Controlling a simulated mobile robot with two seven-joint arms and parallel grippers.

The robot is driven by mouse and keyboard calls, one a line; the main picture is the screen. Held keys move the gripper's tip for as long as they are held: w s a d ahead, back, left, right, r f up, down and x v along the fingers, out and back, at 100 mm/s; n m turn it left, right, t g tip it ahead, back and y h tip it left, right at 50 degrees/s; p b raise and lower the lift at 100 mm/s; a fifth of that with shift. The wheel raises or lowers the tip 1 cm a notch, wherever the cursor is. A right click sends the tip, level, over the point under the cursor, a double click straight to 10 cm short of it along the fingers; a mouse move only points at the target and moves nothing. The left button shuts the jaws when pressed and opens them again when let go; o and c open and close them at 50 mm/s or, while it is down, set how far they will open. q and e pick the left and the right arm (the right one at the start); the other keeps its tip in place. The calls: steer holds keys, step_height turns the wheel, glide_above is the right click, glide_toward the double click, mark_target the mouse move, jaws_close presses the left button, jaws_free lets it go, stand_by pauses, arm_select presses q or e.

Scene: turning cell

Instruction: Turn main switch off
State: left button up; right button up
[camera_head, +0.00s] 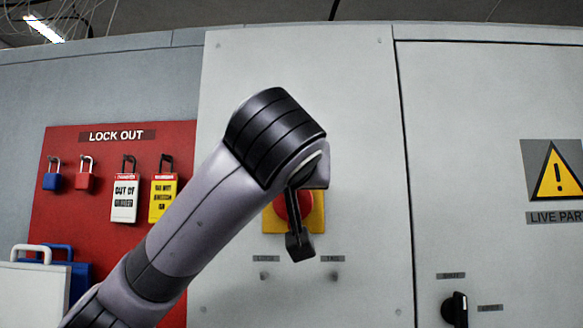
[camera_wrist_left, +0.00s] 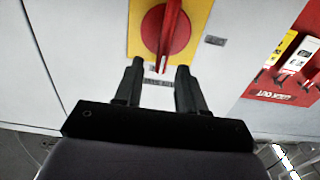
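The main switch is a red rotary knob on a yellow plate on the light grey cabinet. In the head view the red knob (camera_head: 281,207) and yellow plate (camera_head: 316,215) are partly hidden behind my left gripper (camera_head: 299,240). In the left wrist view the red handle (camera_wrist_left: 171,25) stands out from the round base, and the yellow plate (camera_wrist_left: 203,15) shows beside it. My left gripper (camera_wrist_left: 160,65) is open, its two black fingers apart. The handle's end appears between the fingertips; contact cannot be told. My right gripper is not in view.
A red lock-out board (camera_head: 60,215) with padlocks and tags hangs left of the switch. A black rotary knob (camera_head: 455,310) is on the right cabinet, below a warning sign (camera_head: 556,172). The cabinet face between is mostly flat and clear.

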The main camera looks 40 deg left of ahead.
arm_select(q)
steer(key=p+x, duration=0.1)
steer(key=x, duration=0.2)
steer(key=shift+w+a+p, duration=0.15)
steer(key=shift+a+p, duration=0.15)
steer(key=shift+p, duration=0.1)
jaws_close()
